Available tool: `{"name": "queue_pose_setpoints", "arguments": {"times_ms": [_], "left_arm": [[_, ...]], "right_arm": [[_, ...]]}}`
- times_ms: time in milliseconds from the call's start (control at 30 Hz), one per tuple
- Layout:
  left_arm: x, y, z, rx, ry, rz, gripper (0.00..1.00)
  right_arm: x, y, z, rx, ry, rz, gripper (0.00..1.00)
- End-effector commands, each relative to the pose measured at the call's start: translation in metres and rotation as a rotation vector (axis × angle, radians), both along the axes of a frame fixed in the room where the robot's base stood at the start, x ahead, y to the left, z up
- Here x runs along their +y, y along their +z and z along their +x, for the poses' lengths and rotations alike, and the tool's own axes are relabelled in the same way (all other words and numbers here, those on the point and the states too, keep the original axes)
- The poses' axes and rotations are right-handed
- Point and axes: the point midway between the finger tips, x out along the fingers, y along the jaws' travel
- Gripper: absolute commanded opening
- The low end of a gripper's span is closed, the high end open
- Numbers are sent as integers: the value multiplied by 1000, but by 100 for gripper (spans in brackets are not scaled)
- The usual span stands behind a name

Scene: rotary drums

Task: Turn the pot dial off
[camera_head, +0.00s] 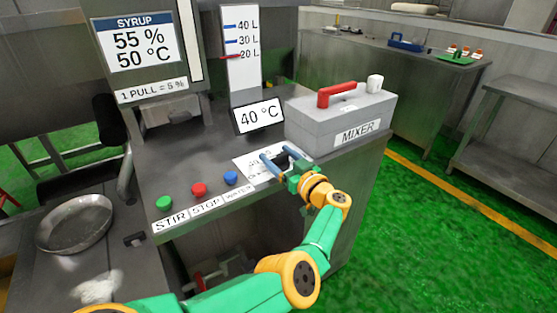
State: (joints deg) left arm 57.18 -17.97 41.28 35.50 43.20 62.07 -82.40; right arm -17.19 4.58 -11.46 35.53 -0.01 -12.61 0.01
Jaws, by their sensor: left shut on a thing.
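My left gripper (275,153) reaches over the counter from the lower right of the counter's front edge. Its two blue-grey fingers are shut on the pot dial, which is mostly hidden between and under them. A white label sheet (254,168) with partly covered print lies on the counter under and beside the fingers. A small display (258,117) behind the gripper reads 40 °C. My right gripper is not in view.
Green, red (199,190) and blue (231,178) buttons sit left of the gripper. The grey mixer box (340,121) with a red handle stands close behind right. A syrup screen (138,44) and level gauge (243,55) stand behind. A metal pan (75,224) is at left.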

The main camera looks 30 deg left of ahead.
Motion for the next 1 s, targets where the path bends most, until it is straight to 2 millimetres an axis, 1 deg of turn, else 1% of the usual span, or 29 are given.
{"name": "queue_pose_setpoints", "arguments": {"times_ms": [200,233,300,500,567,667,700,800,900,1000], "left_arm": [[0,0,0,0,2,-1,22],[0,0,0,0,2,-1,83],[0,0,0,0,1,-1,100],[0,0,0,0,0,0,100],[-4,0,-1,0,-2,-1,100],[-23,1,-8,1,-3,-4,100],[-31,6,-11,4,-4,-1,100],[-50,7,-19,3,-3,0,100],[-61,4,-24,2,-2,1,100],[-66,1,-26,2,0,0,100]], "right_arm": [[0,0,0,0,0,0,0],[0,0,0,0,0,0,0],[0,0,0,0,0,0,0],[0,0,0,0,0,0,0],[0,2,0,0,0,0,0],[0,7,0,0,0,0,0],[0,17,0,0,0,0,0],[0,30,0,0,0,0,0],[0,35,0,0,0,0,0],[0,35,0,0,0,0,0]]}}
